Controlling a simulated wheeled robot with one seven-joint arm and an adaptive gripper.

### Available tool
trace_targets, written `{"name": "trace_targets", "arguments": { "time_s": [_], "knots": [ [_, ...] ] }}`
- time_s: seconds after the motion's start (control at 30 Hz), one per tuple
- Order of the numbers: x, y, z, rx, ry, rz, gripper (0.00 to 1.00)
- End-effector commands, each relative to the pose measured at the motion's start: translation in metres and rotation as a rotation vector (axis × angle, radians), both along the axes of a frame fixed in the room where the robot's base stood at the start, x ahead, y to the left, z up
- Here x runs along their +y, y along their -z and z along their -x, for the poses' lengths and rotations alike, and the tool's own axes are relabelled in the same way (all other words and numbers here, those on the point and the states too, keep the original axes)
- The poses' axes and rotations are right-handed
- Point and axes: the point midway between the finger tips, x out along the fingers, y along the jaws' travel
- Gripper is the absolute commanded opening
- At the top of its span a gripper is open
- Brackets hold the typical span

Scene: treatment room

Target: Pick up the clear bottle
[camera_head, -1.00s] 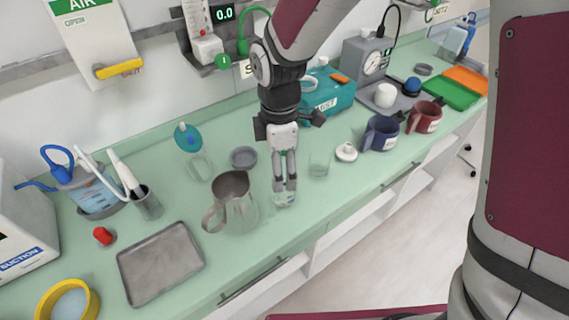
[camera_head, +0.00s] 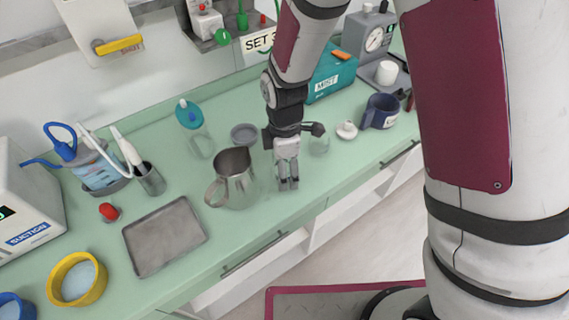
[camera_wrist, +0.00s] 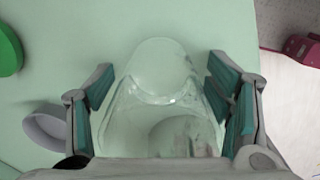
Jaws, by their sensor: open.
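In the wrist view a see-through clear vessel (camera_wrist: 120,112), apparently the clear bottle, lies between the two spread fingers of my gripper (camera_wrist: 168,95). It has a rounded pale end and a wider body; its lower part is hidden by the gripper's base. Gaps to the fingers are small, and I cannot tell whether either one touches. In the head view my gripper (camera_head: 288,183) points down close to the counter, right of the metal jug. The clear bottle is too faint there to make out.
The metal jug (camera_head: 236,184) stands close left of my gripper. A grey dish (camera_head: 244,134) and a teal-capped clear container (camera_head: 197,125) are behind it. A clear glass (camera_head: 319,146), a white lidded item (camera_head: 347,130) and a blue mug (camera_head: 381,111) stand to the right. A metal tray (camera_head: 165,237) is front left.

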Motion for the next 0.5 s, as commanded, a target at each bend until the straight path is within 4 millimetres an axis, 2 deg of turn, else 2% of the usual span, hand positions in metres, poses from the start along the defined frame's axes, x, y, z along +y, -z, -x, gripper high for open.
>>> {"name": "trace_targets", "arguments": {
  "time_s": [0.07, 0.3, 0.5],
  "knots": [
    [0.0001, -0.0002, -0.0001, 0.000, 0.000, 0.000, 0.71],
    [0.0001, -0.0004, 0.0000, 0.000, 0.000, 0.000, 0.19],
    [0.0002, -0.0006, -0.0002, -0.001, 0.000, 0.000, 0.18]
  ]
}}
